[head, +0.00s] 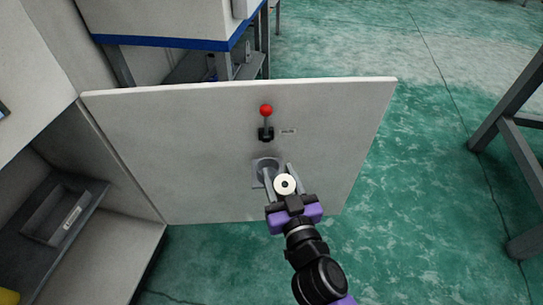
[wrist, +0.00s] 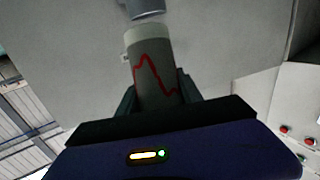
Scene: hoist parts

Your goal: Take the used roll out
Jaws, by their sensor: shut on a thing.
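A grey round holder (head: 266,162) is fixed on the pale upright panel (head: 190,150), just behind and left of the roll. In the wrist view a grey rounded part (wrist: 146,8) lies just beyond the roll's far end, seemingly apart from it.
A lever with a red knob (head: 266,110) stands out from the panel above the holder. An open cabinet with a dark tray (head: 62,215) is at the left. A grey metal frame (head: 515,130) stands at the right. The green floor (head: 430,220) between is clear.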

